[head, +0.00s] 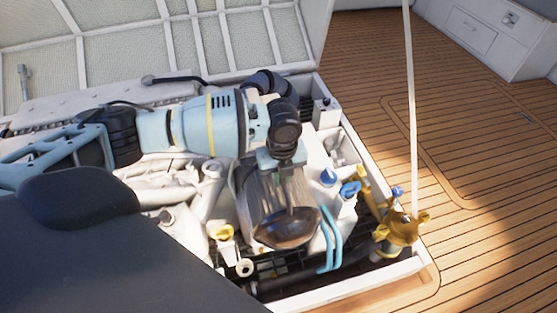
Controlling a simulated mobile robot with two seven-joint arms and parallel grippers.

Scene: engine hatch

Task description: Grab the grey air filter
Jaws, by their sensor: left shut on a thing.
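The grey air filter (256,205) is a rounded cylinder in the middle of the head view, inside the open engine hatch. Its lower end is a dark, shiny brownish cap. My left gripper (290,195) reaches down from above, shut on the filter's upper side. The wrist and gripper hide part of the filter's top. I cannot tell whether the filter is still touching its seat. My right gripper is not in view.
White engine parts and pipes surround the filter. Blue-capped bottles (328,178), light-blue bent pipes (331,240) and a yellow fitting (400,229) stand close on the right. The white hatch frame (340,294) borders the front. The open lid stands behind; wooden deck (480,150) is clear at right.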

